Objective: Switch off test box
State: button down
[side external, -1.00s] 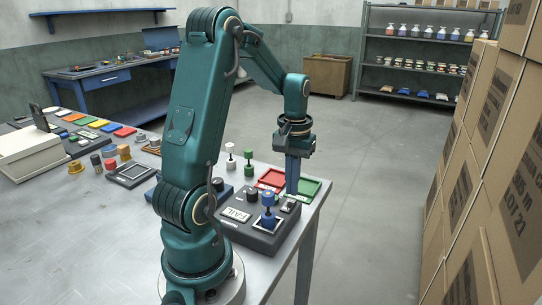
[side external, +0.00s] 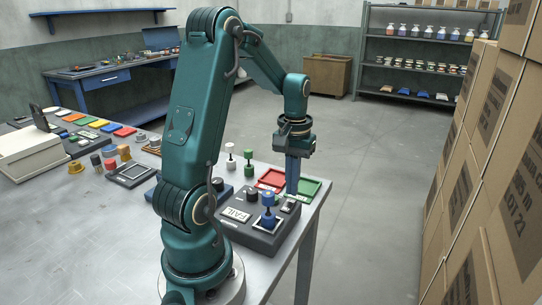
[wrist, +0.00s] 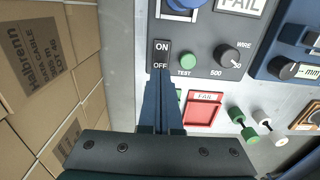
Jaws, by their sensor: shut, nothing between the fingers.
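The dark grey test box (side external: 236,232) stands near the table's right edge, with a FAIL display (side external: 236,214) and a blue spool (side external: 268,210) on it. In the wrist view its black ON/OFF switch (wrist: 162,54) sits beside a green TEST button (wrist: 187,61) and a WIRE knob (wrist: 229,56). My gripper (side external: 292,190) is shut and empty, pointing down behind the box in the side view. In the wrist view its closed blue fingertips (wrist: 163,80) are at the OFF end of the switch. I cannot tell whether they touch it.
A red tray (wrist: 203,111) marked FAIL and a green tray (side external: 312,187) lie beyond the box. Green and white spools (side external: 249,164) stand near them. A blue instrument with a knob (wrist: 284,69) sits beside the box. Stacked cartons (side external: 485,180) rise at the right, across open floor.

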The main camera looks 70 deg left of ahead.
aim_at(293, 200)
jog(key=shift+f, duration=0.95)
dwell(0.6)
jog(key=shift+r, duration=3.5)
jog(key=shift+w+d, duration=0.1)
jog(key=shift+w, duration=0.05)
jog(key=d+r+m+t+y, duration=0.1)
jog(key=d+r+m+t, duration=0.35)
jog(key=d, duration=0.65)
jog(key=s+d+m+t+h, duration=0.1)
jog(key=s+d+m, duration=0.3)
jog(key=s+d, duration=0.2)
jog(key=shift+s+d+f, duration=0.15)
jog(key=shift+d+f, duration=0.2)
jog(key=shift+d, duration=0.15)
